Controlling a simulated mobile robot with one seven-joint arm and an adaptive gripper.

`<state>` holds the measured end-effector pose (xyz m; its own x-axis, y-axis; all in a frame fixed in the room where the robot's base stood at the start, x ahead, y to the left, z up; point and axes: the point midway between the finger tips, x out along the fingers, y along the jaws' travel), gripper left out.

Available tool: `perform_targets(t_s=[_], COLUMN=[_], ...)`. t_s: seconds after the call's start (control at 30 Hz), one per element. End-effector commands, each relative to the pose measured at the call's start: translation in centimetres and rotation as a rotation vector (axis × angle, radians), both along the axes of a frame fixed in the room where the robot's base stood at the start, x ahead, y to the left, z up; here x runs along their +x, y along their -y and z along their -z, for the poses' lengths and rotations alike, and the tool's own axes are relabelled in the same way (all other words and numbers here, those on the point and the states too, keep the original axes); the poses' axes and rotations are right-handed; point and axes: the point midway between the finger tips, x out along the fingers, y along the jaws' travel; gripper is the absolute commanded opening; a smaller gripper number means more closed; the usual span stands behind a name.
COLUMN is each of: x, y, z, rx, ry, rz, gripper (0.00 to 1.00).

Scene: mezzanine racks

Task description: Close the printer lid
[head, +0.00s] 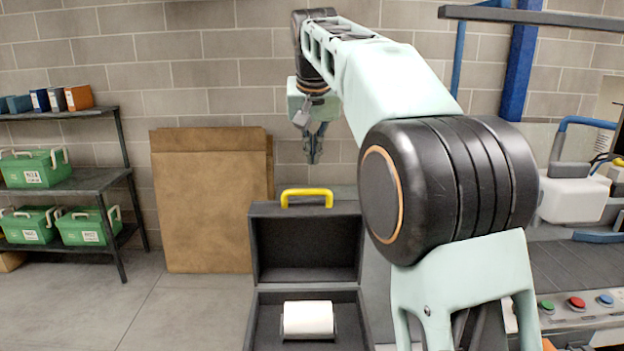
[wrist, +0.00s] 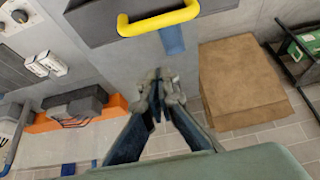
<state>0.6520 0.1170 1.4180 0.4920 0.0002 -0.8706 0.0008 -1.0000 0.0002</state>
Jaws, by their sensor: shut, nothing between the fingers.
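The printer is a dark grey box (head: 259,325) at the bottom centre of the head view, with a white paper roll (head: 308,318) inside. Its lid (head: 308,265) stands open and upright at the back, with a yellow handle (head: 306,193) on its top edge. In the wrist view, part of the lid (wrist: 90,20) and the yellow handle (wrist: 158,20) show at the top. My gripper (head: 313,158) is above the handle in the head view, apart from it. Its fingertips (wrist: 160,82) are together and empty in the wrist view. The wrist view hides the paper roll.
Brown cardboard sheets (head: 210,205) lean on the wall at left. A shelf rack (head: 85,180) holds green boxes (head: 37,168). At right, a white container (head: 573,200) and coloured buttons (head: 577,302) are by a dark conveyor-like surface (head: 575,265). Floor at left is clear.

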Motion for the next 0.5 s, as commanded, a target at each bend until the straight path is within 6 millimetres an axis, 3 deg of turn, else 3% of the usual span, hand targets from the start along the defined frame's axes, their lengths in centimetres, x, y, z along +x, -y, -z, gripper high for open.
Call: perform_targets(t_s=[0.27,0.5], x=[3.0,0.4], y=[0.0,-0.1], z=[5.6,5.7], rx=[-0.001,0.002], ry=[-0.005,0.0], rz=[0.0,-0.001], gripper=[0.0,0.0])
